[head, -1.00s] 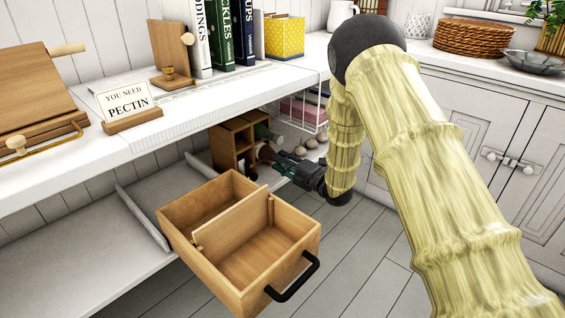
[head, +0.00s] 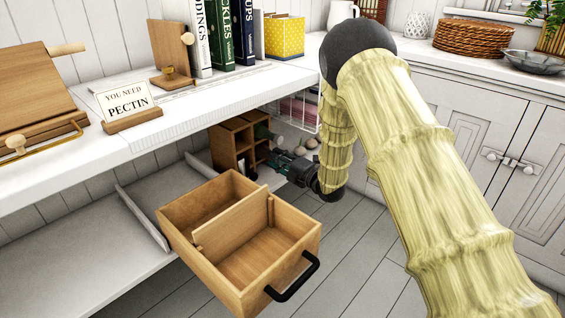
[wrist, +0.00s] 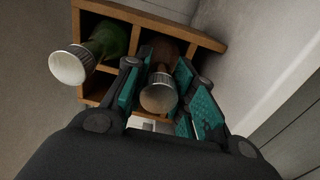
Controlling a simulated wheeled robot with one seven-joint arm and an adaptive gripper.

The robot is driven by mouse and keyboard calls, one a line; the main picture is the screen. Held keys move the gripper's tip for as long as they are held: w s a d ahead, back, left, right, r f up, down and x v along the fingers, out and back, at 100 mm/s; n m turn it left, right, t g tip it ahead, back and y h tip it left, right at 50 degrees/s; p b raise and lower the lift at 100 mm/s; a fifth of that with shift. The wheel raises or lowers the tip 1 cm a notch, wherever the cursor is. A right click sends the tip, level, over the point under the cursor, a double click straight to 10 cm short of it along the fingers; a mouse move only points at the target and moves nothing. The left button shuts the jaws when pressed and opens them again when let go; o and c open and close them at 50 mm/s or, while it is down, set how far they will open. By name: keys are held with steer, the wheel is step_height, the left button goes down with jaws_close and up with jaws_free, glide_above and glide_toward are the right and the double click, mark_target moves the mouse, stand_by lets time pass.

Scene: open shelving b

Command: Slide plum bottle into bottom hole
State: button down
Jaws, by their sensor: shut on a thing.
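The wooden bottle rack (head: 227,142) stands on the lower shelf under the counter. It also shows in the wrist view (wrist: 140,14). In the wrist view the plum bottle (wrist: 163,52), dark reddish-brown with a pale cap, lies between the fingers of my gripper (wrist: 158,72). Its far part is inside a rack compartment and its capped end sticks out toward the camera. My gripper (head: 277,160) is shut on the bottle, close in front of the rack. In the head view the gripper hides most of the bottle.
A green bottle (wrist: 112,40) sits in the neighbouring compartment. A pale shelf wall (wrist: 262,50) rises close to the right of the fingers in the wrist view. An open wooden drawer box (head: 240,240) stands in front, left of my arm. A wire basket (head: 300,112) is behind.

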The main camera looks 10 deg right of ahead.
steer(key=shift+w+a+r, duration=0.1)
steer(key=shift+w+a, duration=0.2)
steer(key=shift+w, duration=0.1)
steer(key=c, duration=1.1)
jaws_free()
steer(key=shift+s, duration=0.1)
